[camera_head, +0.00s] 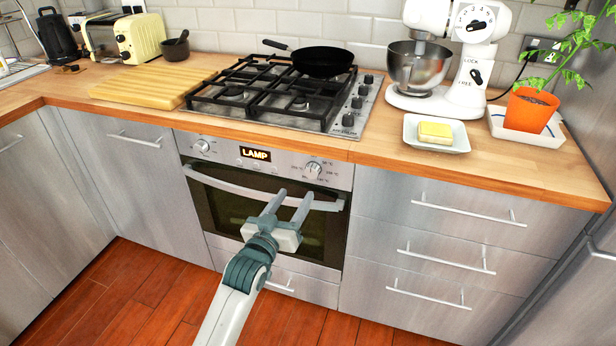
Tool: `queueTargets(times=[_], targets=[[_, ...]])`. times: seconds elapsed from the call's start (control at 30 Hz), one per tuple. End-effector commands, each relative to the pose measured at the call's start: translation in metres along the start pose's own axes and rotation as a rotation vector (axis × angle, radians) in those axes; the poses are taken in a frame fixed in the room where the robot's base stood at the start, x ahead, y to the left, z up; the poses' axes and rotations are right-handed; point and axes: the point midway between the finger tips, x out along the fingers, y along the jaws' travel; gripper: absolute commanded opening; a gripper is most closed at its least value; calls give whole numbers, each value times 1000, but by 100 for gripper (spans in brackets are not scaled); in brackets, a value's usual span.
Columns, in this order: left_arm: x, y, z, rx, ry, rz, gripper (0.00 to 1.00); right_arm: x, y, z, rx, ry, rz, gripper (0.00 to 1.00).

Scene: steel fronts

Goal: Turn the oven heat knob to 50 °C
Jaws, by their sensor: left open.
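The built-in oven (240,215) has a steel control panel with a lit display (255,154) reading "LAMP". A round knob with small markings around it (313,169) is at the panel's right; it looks like the heat knob, but its setting is too small to read. A second knob (201,146) is at the panel's left. My left gripper (294,194) is open and empty in front of the oven door. Its fingers point up towards the right knob, with the tips lower in the picture than the knob and apart from it. My right gripper is out of view.
The oven door handle (230,186) runs across below the panel, partly behind my gripper's fingers. The wooden worktop edge (330,150) overhangs above. A gas hob (270,90) with a black pan (322,61) is on top. Drawers with bar handles (468,211) are to the right.

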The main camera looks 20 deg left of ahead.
Motion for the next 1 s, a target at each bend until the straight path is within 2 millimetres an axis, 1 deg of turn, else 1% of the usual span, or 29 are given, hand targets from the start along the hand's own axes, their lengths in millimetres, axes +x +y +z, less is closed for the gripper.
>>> queueTargets(times=[0.03,0.3,0.5,0.7,1.0], targets=[[11,0,-1,0,1,0,51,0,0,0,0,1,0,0],[59,1,-1,0,1,1,51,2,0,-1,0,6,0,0],[87,1,0,0,0,0,51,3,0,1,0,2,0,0],[100,1,0,0,1,1,51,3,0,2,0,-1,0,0],[102,0,0,0,0,0,51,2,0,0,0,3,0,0]])
